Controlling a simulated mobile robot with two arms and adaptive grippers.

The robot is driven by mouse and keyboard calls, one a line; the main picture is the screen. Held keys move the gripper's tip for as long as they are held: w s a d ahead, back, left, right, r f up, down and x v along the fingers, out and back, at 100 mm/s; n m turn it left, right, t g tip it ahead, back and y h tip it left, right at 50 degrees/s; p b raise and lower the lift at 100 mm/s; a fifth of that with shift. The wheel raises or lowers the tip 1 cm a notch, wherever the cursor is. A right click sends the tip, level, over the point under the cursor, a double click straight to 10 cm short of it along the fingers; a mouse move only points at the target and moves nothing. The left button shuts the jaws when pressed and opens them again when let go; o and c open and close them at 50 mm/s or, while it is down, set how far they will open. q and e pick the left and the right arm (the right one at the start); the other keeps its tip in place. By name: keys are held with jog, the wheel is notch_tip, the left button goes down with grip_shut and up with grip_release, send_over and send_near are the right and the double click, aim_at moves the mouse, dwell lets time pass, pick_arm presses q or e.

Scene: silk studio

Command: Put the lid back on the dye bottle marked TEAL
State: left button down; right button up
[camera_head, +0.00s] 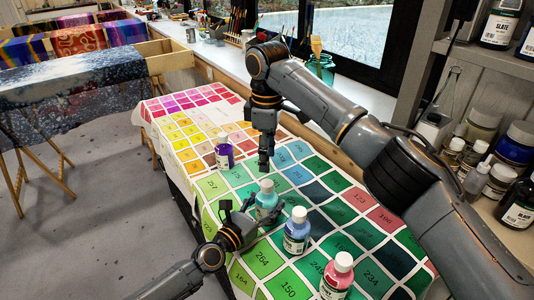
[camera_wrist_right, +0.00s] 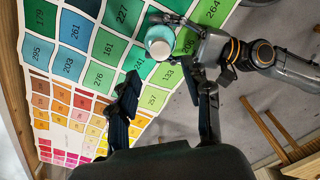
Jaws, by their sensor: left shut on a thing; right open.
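A teal dye bottle (camera_head: 267,203) stands upright on the colour chart in the head view; its marking is too small to read. Its round pale top with a teal rim (camera_wrist_right: 160,42) shows in the right wrist view; I cannot tell whether that is a lid. My left gripper (camera_head: 247,209) is shut on this bottle from the near left side. My right gripper (camera_head: 264,164) points down beyond the bottle, apart from it. In the right wrist view its fingers (camera_wrist_right: 167,104) are spread and empty. I cannot make out a loose lid.
A purple bottle (camera_head: 224,156) stands behind and left. The numbered chart (camera_head: 210,184) covers the table. Shelves with jars (camera_head: 507,150) are at right.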

aim_at(267, 183)
jog(key=shift+f, duration=4)
grip_shut()
jog(key=shift+m, duration=1.2)
jog(key=shift+o, duration=0.6)
grip_release()
jog(key=shift+r, duration=0.1)
notch_tip(267, 183, up, 12)
